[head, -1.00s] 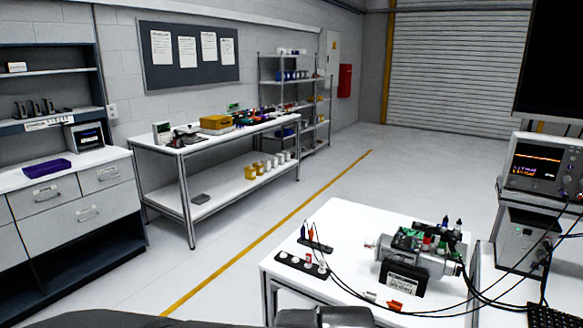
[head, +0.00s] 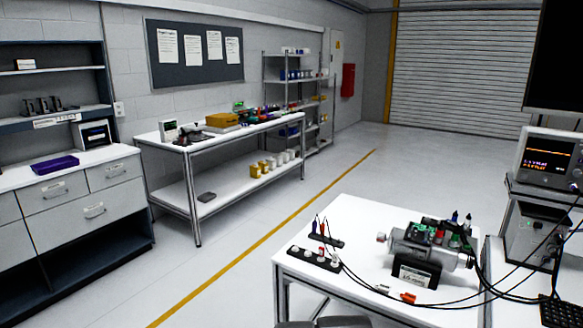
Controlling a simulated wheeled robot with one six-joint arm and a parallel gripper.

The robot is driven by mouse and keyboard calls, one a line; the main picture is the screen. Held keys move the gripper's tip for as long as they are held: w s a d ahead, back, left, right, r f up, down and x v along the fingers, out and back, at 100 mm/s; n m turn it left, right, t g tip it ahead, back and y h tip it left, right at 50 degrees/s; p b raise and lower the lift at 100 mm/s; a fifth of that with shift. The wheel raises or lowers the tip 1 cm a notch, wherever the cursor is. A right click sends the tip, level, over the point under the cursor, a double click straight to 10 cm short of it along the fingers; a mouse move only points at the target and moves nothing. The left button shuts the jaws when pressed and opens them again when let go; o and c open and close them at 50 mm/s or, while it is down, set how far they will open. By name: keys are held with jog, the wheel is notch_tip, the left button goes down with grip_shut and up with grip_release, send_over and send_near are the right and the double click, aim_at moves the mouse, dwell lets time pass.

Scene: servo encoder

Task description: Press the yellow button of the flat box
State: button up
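A flat black box (head: 316,259) lies at the left front of the white table in the head view. It carries round pale and red tops; I cannot make out a yellow button on it. A second narrow black holder (head: 326,241) with thin coloured sticks stands just behind it. My gripper is not in view. Only a dark part, likely of my own arm or body, shows at the bottom edge, well in front of the table.
A motor assembly (head: 425,252) with a green board stands on the white table (head: 357,215), with cables running right to the instruments (head: 548,160). A workbench (head: 160,150) and drawers (head: 60,188) stand to the left. The floor between is clear.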

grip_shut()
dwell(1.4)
